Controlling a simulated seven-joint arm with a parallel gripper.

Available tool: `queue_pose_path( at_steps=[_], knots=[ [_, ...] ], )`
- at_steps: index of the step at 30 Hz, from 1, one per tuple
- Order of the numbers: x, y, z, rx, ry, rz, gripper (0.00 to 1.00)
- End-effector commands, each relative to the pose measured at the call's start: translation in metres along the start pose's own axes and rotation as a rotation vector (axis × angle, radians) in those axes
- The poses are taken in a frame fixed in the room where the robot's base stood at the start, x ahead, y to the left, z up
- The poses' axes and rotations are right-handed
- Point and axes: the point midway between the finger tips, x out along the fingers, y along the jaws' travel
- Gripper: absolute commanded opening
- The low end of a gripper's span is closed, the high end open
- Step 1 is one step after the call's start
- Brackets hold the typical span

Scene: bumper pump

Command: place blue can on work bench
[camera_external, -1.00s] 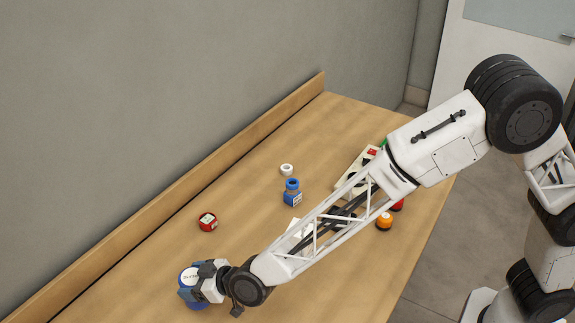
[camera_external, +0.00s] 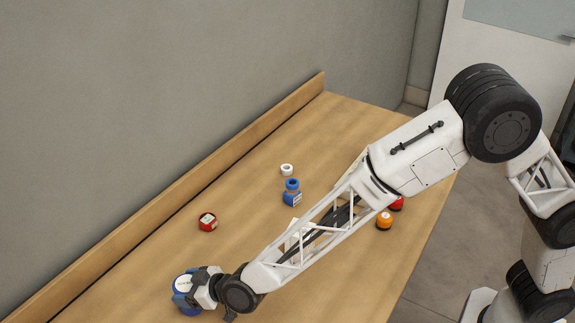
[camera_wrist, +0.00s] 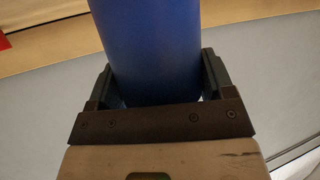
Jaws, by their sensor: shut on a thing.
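The blue can (camera_external: 188,309) with a white top is at the lower left in the external view, over the near left part of the wooden work bench (camera_external: 150,275). My gripper (camera_external: 186,291) is shut on it from the right side. In the wrist view the can (camera_wrist: 150,50) fills the upper middle, between the two dark fingers of the gripper (camera_wrist: 160,85). The can looks upright. Its lower end is hidden, so I cannot tell whether it touches the bench.
A blue bottle-like item (camera_external: 292,193), a white ring (camera_external: 287,169) and an orange item (camera_external: 384,221) lie farther right. A wooden ledge (camera_external: 230,150) runs along the wall. Bench between the red can and ledge is clear.

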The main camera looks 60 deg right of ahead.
Motion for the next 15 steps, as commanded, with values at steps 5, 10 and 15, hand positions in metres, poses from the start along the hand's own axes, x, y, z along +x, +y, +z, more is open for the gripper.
queue_pose_path(
  at_steps=[5, 10, 15],
  knots=[
    [0.0024, -0.0001, 0.0049, 0.002, 0.003, 0.000, 0.38],
    [0.0024, -0.0001, 0.0049, 0.001, 0.002, 0.000, 0.38],
    [0.0032, 0.0000, 0.0071, 0.001, 0.002, 0.000, 0.38]
  ],
)
